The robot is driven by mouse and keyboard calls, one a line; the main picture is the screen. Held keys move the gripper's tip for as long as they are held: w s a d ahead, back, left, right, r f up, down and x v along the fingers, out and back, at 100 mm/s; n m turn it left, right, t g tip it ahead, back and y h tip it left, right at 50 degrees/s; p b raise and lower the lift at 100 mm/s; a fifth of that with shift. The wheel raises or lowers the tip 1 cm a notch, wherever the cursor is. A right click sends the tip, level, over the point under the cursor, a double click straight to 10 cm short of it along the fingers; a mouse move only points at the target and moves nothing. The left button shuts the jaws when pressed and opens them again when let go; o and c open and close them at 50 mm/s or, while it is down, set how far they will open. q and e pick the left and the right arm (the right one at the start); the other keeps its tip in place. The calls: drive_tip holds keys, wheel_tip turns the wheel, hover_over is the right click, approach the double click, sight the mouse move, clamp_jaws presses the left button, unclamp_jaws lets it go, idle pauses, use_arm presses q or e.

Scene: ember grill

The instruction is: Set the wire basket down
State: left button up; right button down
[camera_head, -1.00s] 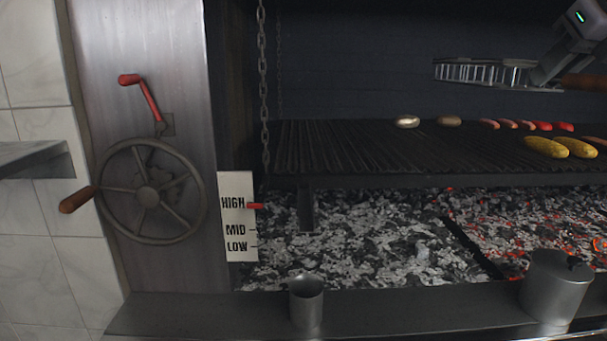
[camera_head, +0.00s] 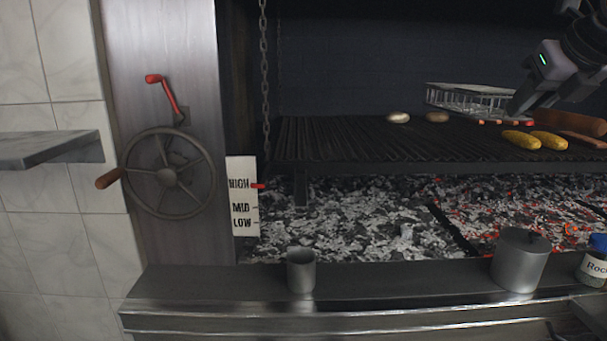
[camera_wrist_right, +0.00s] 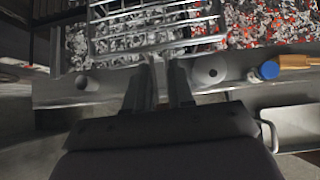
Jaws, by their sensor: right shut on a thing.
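The wire basket (camera_head: 470,100) is a flat metal cage at the upper right of the head view. It appears roughly level, over the back right part of the dark grill grate (camera_head: 345,140); whether it touches the grate cannot be told. My right gripper (camera_head: 514,108) is shut on the basket at its right end. In the right wrist view, the basket's bars (camera_wrist_right: 150,30) extend ahead of my right gripper (camera_wrist_right: 160,70), with coals visible below. My left gripper is not in view.
Two corn cobs (camera_head: 535,140) lie on the right of the grate. Two round items (camera_head: 398,118) lie near its back, with reddish sausages partly behind the gripper. The left grate is clear. A metal cup (camera_head: 301,270), a lidded pot (camera_head: 520,260) and a blue-capped jar (camera_head: 595,262) stand on the front ledge.

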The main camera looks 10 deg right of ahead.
drive_tip(key=a+f+p, duration=0.1)
drive_tip(key=a+f, duration=0.4)
drive_tip(key=f, duration=0.3)
drive_tip(key=a+f+p, duration=0.1)
drive_tip(key=a+f, duration=0.4)
drive_tip(key=f, duration=0.4)
drive_tip(key=s+a+f+p, duration=0.2)
drive_tip(key=s+a+f, duration=0.8)
drive_tip(key=s+a, duration=0.1)
drive_tip(key=shift+s+f+n+y, duration=0.25)
drive_tip(key=shift+s+n+y, duration=0.15)
drive_tip(key=shift+s, duration=0.45)
